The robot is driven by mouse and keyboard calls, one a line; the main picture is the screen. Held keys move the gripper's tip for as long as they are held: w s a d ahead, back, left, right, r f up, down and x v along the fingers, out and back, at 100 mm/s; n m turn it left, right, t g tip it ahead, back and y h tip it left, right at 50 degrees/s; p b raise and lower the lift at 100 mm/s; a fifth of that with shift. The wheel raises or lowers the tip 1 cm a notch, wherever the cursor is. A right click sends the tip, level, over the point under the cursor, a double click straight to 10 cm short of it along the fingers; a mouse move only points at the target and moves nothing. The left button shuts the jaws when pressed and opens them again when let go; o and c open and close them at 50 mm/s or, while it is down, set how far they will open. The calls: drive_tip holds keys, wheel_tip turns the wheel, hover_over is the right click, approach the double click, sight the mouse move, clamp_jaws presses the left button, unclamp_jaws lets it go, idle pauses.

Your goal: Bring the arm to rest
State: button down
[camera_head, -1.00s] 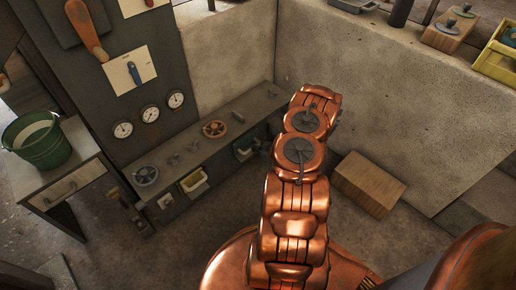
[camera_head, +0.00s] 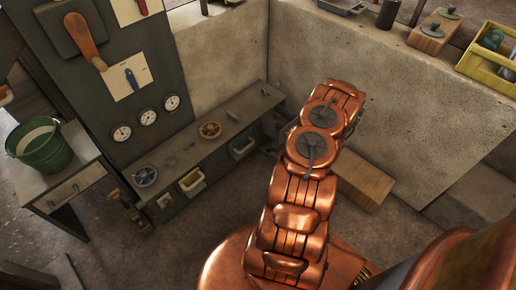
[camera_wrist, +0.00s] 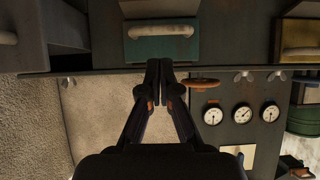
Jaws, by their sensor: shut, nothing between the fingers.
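My copper-coloured arm (camera_head: 298,215) rises from the bottom of the head view, folded, its upper joints leaning right. My gripper (camera_wrist: 161,72) shows in the wrist view with its two dark fingers together and nothing between them. The fingertips point at the bench front, just below a teal drawer with a pale handle (camera_wrist: 162,35) in the picture; I cannot tell whether they touch anything. In the head view the gripper is largely hidden behind the arm.
A green bucket (camera_head: 40,148) stands on a side cabinet at left. A wooden box (camera_head: 362,181) lies on the floor behind the arm. A concrete wall (camera_head: 390,110) bounds the right.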

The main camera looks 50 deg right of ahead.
drive_tip(key=shift+p+v, duration=0.35)
drive_tip(key=shift+v, duration=1.75)
